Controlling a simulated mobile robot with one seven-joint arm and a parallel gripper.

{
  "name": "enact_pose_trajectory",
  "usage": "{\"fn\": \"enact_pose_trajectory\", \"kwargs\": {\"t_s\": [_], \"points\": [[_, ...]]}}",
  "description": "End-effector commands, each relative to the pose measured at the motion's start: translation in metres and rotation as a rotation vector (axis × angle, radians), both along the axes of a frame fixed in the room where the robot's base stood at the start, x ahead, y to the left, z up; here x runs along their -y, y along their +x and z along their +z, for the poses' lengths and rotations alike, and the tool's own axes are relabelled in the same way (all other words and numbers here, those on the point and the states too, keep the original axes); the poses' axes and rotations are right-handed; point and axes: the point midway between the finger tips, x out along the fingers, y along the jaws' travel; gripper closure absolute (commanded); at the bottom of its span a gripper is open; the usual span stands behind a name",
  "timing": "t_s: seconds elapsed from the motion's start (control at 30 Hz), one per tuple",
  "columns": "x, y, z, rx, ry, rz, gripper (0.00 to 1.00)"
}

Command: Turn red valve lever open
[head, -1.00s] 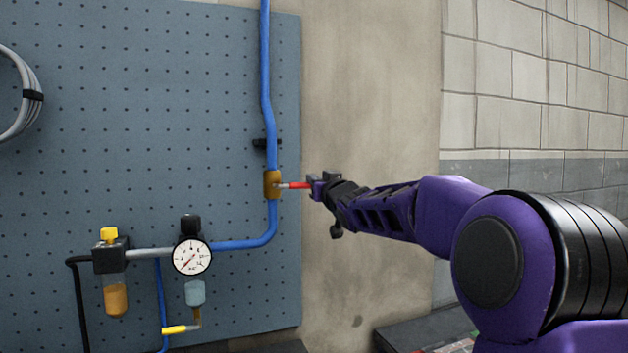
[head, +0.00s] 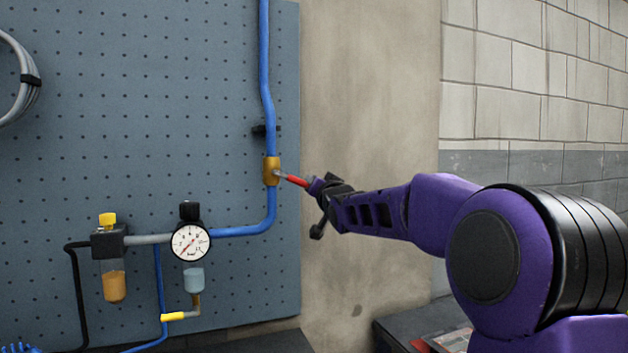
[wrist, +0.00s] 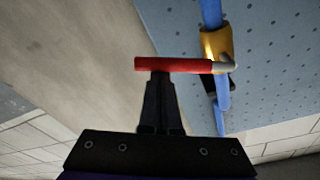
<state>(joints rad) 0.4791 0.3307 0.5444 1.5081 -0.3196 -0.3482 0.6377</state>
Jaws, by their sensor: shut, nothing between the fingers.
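The red valve lever (head: 295,181) sticks out to the right from the brass valve body (head: 271,171) on the blue pipe and slants a little downward. In the wrist view the red lever (wrist: 172,64) lies across the tips of my gripper, with the brass valve (wrist: 217,43) to its right. My gripper (head: 314,186) is at the lever's outer end. In the wrist view its fingers (wrist: 160,76) are shut with nothing between them, and the tips are against or very close to the lever's side. I cannot tell if they touch.
A pressure gauge (head: 190,242) and a filter bowl with amber liquid (head: 114,286) are on the blue pegboard (head: 130,130) at lower left. A black pipe clip (head: 259,131) sits just above the valve. The bare wall right of the board is free.

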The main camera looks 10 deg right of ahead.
Motion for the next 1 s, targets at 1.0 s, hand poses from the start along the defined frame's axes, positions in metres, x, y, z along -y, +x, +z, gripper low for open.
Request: {"fn": "enact_pose_trajectory", "kwargs": {"t_s": [1.0], "points": [[-0.053, -0.010, -0.059, -0.183, 0.902, 0.006, 1.00]]}}
